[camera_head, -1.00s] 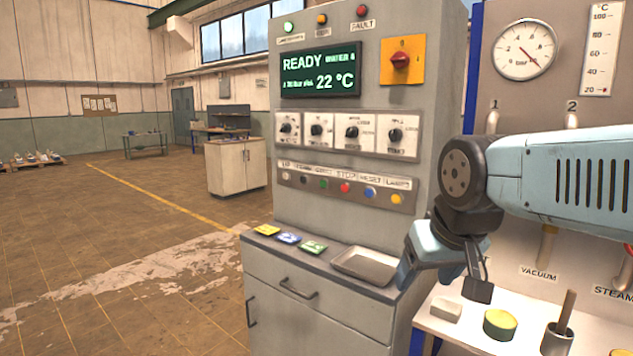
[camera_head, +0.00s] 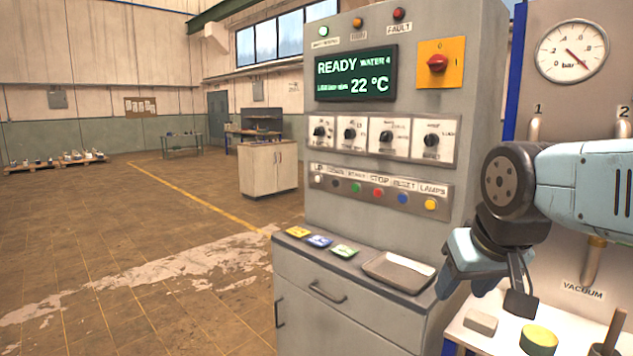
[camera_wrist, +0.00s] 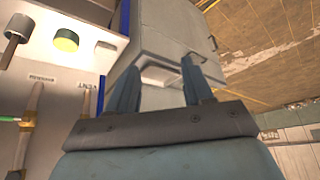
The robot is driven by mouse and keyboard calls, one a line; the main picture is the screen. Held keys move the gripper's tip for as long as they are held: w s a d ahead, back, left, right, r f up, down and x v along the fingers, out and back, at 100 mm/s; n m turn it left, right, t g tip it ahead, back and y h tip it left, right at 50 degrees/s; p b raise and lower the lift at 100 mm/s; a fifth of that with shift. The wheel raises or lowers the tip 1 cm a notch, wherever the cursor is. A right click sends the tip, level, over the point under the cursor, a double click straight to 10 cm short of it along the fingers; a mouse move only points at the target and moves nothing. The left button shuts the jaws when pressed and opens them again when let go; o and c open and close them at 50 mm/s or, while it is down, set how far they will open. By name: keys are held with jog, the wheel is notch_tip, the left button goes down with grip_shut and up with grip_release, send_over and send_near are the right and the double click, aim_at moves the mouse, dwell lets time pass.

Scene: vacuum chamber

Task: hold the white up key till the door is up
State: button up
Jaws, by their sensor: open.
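The white UP key (camera_head: 319,181) is the leftmost button in the key row on the grey control cabinet (camera_head: 400,215). The button beside it is dark, under a DOWN label, followed by green, red, blue and yellow ones. The screen (camera_head: 355,75) reads READY and 22 °C. My gripper (camera_head: 450,288) is at the cabinet's right side, near the metal tray, well apart from the white key. In the wrist view its two fingers (camera_wrist: 160,85) are spread with nothing between them. No door is clearly seen.
A metal tray (camera_head: 399,272) and several coloured cards (camera_head: 320,241) lie on the cabinet's ledge. A white shelf at lower right holds a grey block (camera_head: 481,322) and a yellow-green round pad (camera_head: 539,338). Open floor (camera_head: 150,260) lies to the left.

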grip_shut()
dwell(1.4)
